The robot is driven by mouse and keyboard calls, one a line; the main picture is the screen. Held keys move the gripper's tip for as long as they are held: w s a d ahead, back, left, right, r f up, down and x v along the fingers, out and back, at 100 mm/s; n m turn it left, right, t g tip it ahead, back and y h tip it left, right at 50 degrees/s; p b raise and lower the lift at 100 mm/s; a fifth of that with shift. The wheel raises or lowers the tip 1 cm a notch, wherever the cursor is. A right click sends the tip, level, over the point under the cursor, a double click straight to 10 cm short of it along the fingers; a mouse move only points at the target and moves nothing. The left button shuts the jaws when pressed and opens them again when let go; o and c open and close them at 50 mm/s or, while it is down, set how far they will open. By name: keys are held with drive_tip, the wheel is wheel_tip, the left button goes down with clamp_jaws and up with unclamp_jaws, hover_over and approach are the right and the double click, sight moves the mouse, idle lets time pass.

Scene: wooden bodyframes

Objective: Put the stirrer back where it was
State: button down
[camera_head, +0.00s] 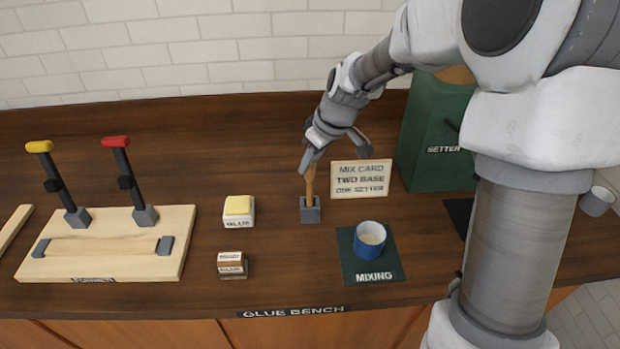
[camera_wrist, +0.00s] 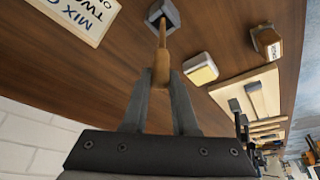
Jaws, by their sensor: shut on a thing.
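The stirrer (camera_head: 310,182) is a thin wooden stick standing upright in a small grey block holder (camera_head: 310,210). My gripper (camera_head: 312,165) is shut on the upper end of the stirrer from above. In the wrist view the stirrer (camera_wrist: 162,62) runs from between the fingers of my gripper (camera_wrist: 162,85) to the grey holder (camera_wrist: 164,14). Its lower end appears to be in the holder, but how deep it sits is hidden.
A mix card (camera_head: 361,178) stands close right of the holder. A blue cup (camera_head: 370,238) stands on the green mixing mat (camera_head: 392,268). A yellow-topped glue box (camera_head: 238,211) is to the left, near a clamp board (camera_head: 110,225). A green setter bin (camera_head: 432,140) stands at right.

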drive_tip(key=shift+f, duration=1.95)
drive_tip(key=shift+f, duration=0.2)
drive_tip(key=c, duration=0.7)
unclamp_jaws()
drive_tip(key=shift+r, duration=0.1)
drive_tip(key=shift+r, duration=0.1)
drive_tip(key=v, duration=1.1)
drive_tip(key=s+d+r+m+h, duration=0.1)
drive_tip(key=s+d+r+m, duration=0.1)
drive_tip(key=s, duration=0.5)
drive_tip(key=s+d+r+m+t+h, duration=0.1)
drive_tip(key=s+d+r+m, duration=0.1)
drive_tip(key=s, duration=0.6)
drive_tip(key=s+d+r+m+t+h, duration=0.1)
drive_tip(key=s+d+r+m, duration=0.1)
drive_tip(key=s+m, duration=0.3)
drive_tip(key=shift+s+d+r, duration=0.15)
drive_tip(key=shift+s+d, duration=0.2)
drive_tip(key=shift+s, duration=0.45)
drive_tip(key=shift+s+d+r, duration=0.1)
drive_tip(key=shift+s+d, duration=0.2)
drive_tip(key=shift+s, duration=0.5)
